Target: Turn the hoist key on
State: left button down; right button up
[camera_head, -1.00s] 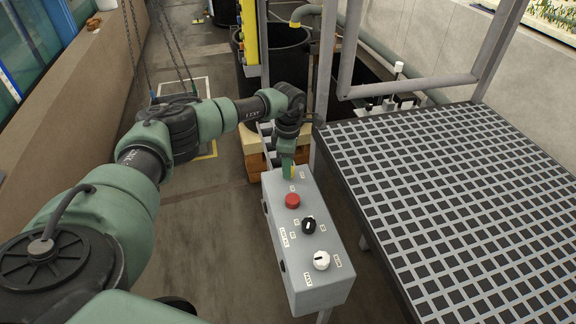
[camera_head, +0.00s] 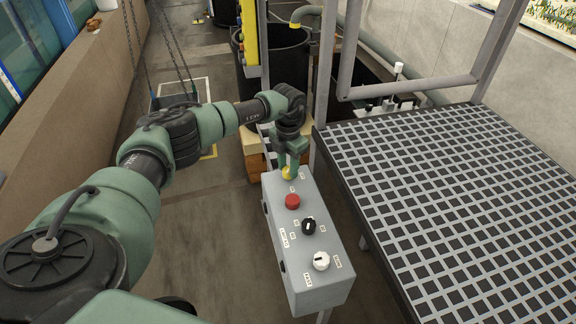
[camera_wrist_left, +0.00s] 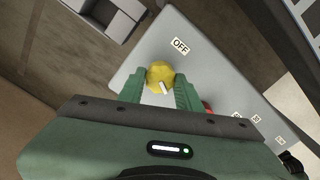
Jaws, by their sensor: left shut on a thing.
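The yellow hoist key (camera_head: 286,174) sits at the far end of the grey control box (camera_head: 312,283). In the left wrist view, the key (camera_wrist_left: 159,72) is a round yellow knob with a small white mark on its near side. An OFF label (camera_wrist_left: 180,46) is on the panel beyond it. My left gripper (camera_head: 289,169) points down at the key. In the left wrist view, my left gripper (camera_wrist_left: 160,83) has one green finger on each side of the key and is shut on it. My right gripper is not in view.
The box also carries a red button (camera_head: 292,201), a black knob (camera_head: 308,226) and a white knob (camera_head: 321,261). A grating platform (camera_head: 460,200) stands close on the right, with grey rails. A black tank (camera_head: 280,60) stands behind. Open floor lies to the left.

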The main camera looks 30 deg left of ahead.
aim_at(288, 169)
pick_arm(q)
jog(key=n, duration=0.5)
jog(key=shift+w+r+p, duration=0.1)
jog(key=shift+r+p, duration=0.05)
jog(key=shift+p, duration=0.25)
jog(key=shift+n, duration=0.3)
jog(key=c, duration=1)
grip_release()
jog(key=shift+o, duration=0.2)
notch_tip(288, 169, up, 8)
jog(key=shift+f+b, duration=0.15)
jog(key=shift+b, duration=0.7)
jog(key=shift+f, duration=0.1)
